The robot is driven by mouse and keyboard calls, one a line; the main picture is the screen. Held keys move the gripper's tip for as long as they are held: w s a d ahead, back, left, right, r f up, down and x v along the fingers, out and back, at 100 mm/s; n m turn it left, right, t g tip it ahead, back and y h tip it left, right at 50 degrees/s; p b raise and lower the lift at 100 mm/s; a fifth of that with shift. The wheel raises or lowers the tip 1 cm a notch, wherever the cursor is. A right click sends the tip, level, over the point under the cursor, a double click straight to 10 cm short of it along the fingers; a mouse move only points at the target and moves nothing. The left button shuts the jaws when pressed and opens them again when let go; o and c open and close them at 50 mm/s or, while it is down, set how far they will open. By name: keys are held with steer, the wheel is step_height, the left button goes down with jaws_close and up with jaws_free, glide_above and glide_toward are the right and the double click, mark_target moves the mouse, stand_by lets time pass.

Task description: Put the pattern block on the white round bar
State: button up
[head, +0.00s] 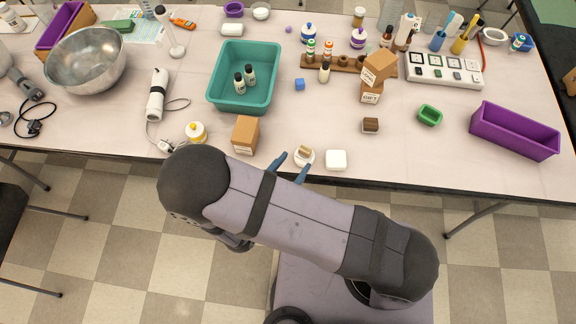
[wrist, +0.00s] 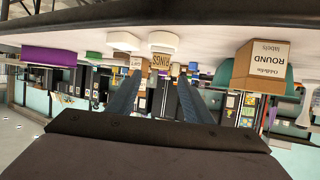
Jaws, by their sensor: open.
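The white round bar (head: 309,160) lies near the table's front edge and shows as a pale rounded piece in the wrist view (wrist: 163,40). A small tan block (head: 304,150), which looks like the pattern block, appears on top of it in the head view; contact is too small to be sure of. My gripper (head: 293,162) is open, with its blue fingers just in front of the bar. In the wrist view, which is upside down, my gripper (wrist: 157,85) has its fingers apart with no object visibly clamped between them. The block's pattern cannot be made out.
A white square piece (head: 336,160) lies right of the round bar. A cardboard box (head: 245,135) stands to the left.

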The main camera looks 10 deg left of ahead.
steer(key=shift+p+v, duration=0.4)
steer(key=shift+v, duration=0.85)
steer(key=shift+w, duration=0.1)
steer(key=w+a+g+y, duration=0.4)
steer(key=w+a+g, duration=0.1)
steer(key=w, duration=0.1)
step_height(320, 180, up, 4)
steer(key=w+d+n+g+y, duration=0.1)
steer(key=w+n+g+y, duration=0.1)
steer(key=g+y, duration=0.1)
steer(key=s+d+r+n+g+h, duration=0.1)
steer(key=s+d+r, duration=0.3)
steer(key=d, duration=0.7)
steer(key=s+d+r+n+g+h, duration=0.1)
steer(key=s+d+r+g, duration=0.2)
steer(key=d, duration=0.9)
steer(key=s+r, duration=0.2)
steer(key=s, duration=0.1)
steer(key=shift+n+g, duration=0.3)
